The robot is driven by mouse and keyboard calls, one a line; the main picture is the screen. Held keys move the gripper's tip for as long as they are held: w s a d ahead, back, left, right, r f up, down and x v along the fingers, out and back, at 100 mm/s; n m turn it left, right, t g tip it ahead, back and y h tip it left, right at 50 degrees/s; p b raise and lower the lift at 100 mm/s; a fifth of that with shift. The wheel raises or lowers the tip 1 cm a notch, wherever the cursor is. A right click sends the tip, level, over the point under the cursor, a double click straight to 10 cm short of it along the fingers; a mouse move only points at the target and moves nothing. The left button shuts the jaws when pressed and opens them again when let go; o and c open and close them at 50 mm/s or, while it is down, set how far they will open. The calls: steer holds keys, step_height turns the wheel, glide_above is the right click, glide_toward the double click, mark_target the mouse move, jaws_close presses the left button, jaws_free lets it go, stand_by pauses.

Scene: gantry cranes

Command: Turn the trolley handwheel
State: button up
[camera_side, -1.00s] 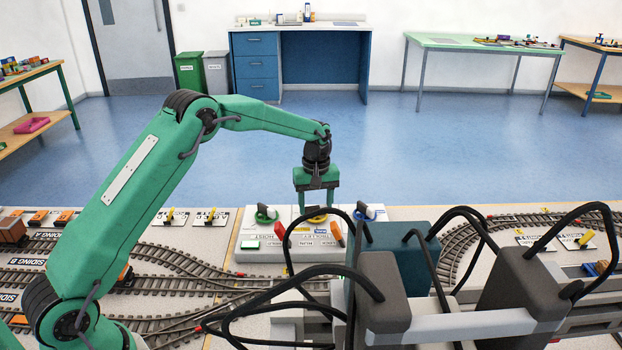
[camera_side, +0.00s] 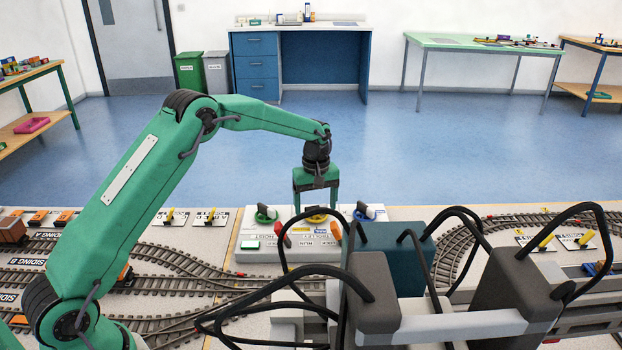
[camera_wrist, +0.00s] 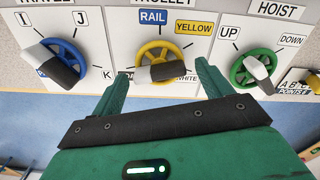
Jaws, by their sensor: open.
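The trolley handwheel (camera_wrist: 158,62) is a yellow ring with a black-and-white grip bar across it, under the TROLLEY label in the wrist view. RAIL, YELLOW and WHITE labels surround it. I cannot tell which label its bar marks. In the side view the yellow wheel (camera_side: 317,218) shows partly, low between my fingers. My gripper (camera_wrist: 162,80) is open, its two green fingers on either side of the wheel and apart from the bar. In the side view my gripper (camera_side: 316,205) points down over the wheel's panel.
A blue wheel (camera_wrist: 62,62) under TRAVEL and a green wheel (camera_wrist: 256,68) under HOIST flank the trolley wheel closely. In the side view, grey crane blocks (camera_side: 374,300) and black cables stand in front of the panel (camera_side: 275,256). Model tracks (camera_side: 160,262) run left of it.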

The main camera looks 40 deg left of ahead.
steer(key=shift+r, duration=0.1)
steer(key=shift+r, duration=3.8)
